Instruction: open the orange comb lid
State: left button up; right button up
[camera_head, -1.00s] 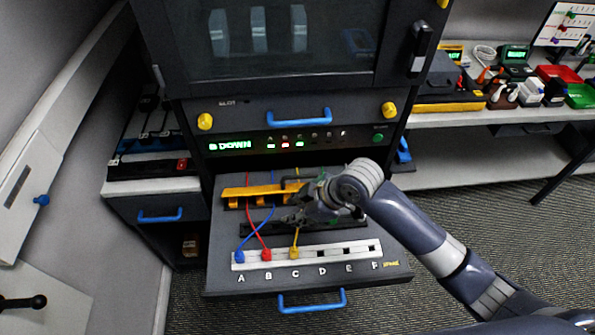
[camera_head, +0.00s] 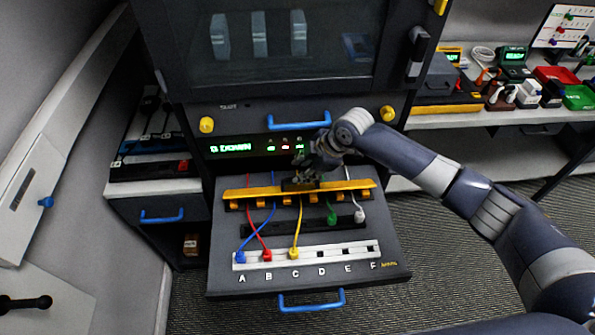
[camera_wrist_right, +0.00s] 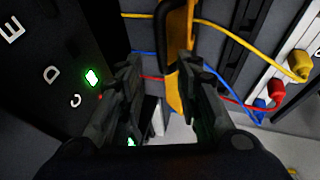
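The orange comb lid (camera_head: 345,186) is a long toothed bar across the pulled-out drawer in the head view, with a dark handle (camera_head: 300,185) near its middle. My right gripper (camera_head: 304,172) is at that handle, just behind and above the bar. In the right wrist view, the two fingers (camera_wrist_right: 158,75) stand apart, with the orange lid (camera_wrist_right: 180,90) showing beyond and beside the right finger. Whether a finger touches the handle is unclear. My left gripper is out of view.
Blue, red and yellow cables run under the lid to plugs in the white socket strip (camera_head: 335,251). A green plug (camera_head: 332,217) and a white plug (camera_head: 360,215) sit by a black strip. The lit display panel (camera_head: 235,148) stands close behind my gripper.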

jog(key=shift+p+x, duration=0.3)
jog(key=shift+x, duration=1.95)
jog(key=shift+c, duration=0.2)
